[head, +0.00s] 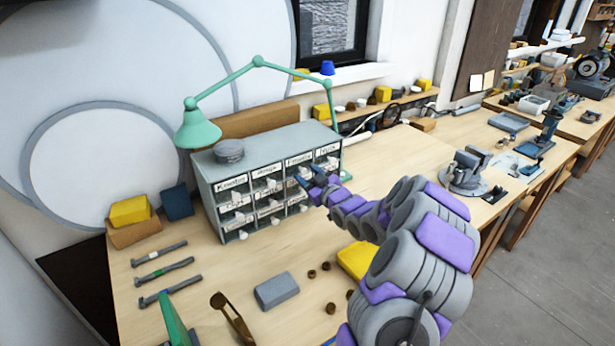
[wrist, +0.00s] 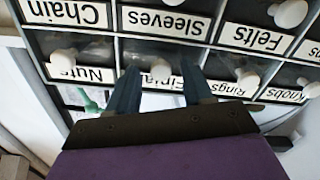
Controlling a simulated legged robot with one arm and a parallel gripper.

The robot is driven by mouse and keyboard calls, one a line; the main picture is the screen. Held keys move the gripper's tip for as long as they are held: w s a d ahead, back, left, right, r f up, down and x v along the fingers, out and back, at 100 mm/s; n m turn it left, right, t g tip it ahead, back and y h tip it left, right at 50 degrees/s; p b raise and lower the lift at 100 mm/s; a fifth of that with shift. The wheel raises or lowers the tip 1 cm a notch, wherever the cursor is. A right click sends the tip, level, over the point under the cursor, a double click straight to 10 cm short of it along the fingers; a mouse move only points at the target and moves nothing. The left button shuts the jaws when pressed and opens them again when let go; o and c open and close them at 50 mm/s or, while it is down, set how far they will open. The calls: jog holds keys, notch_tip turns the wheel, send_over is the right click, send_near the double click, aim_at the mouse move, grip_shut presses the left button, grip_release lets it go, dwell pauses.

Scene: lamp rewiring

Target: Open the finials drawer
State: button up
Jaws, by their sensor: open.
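A grey drawer cabinet (head: 218,182) with several labelled drawers stands on the workbench in the head view. The finials drawer (head: 299,158) is in its top row, and its front looks flush with the others. The wrist view shows the cabinet upside down, with the finials label (wrist: 155,79) partly covered by my fingers. The pale round finials knob (wrist: 160,68) shows between the two fingertips. My gripper (wrist: 160,76) is open, with one dark blue finger on each side of this knob. I cannot tell whether either finger touches it. My gripper (head: 312,182) also shows at the cabinet front in the head view.
The nuts drawer knob (wrist: 64,57) and rings drawer knob (wrist: 247,77) lie on either side. A green lamp (head: 198,127) arches over the cabinet. A grey block (head: 276,290) and several small brown parts lie on the bench in front.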

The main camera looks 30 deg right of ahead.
jog(key=shift+w, duration=0.2)
grip_shut()
dwell(0.4)
